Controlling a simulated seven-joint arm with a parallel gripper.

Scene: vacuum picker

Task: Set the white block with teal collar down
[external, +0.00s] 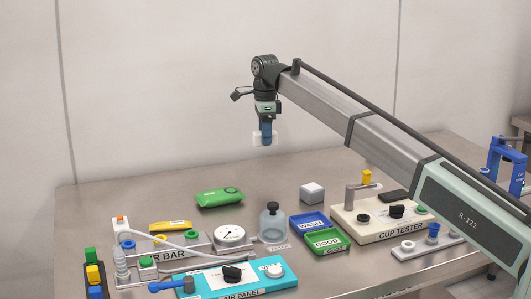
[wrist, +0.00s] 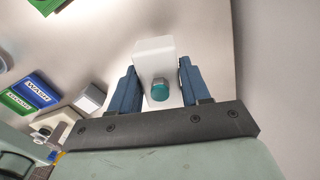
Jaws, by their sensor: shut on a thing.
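The white block with teal collar (wrist: 153,58) is between the two blue fingers of my gripper (wrist: 156,88) in the wrist view, with the round teal collar facing the camera. In the external view my gripper (external: 266,135) is high above the back of the table, pointing down. It is shut on the white block (external: 257,139), which is held clear of the table. The block's far side is hidden.
A blue WASH tray (external: 308,223), a green GOOD tray (external: 328,241), a grey-white cube (external: 312,192) and a green packet (external: 219,197) lie on the table (external: 110,203). The cup tester (external: 375,228) stands right. The back of the table is clear.

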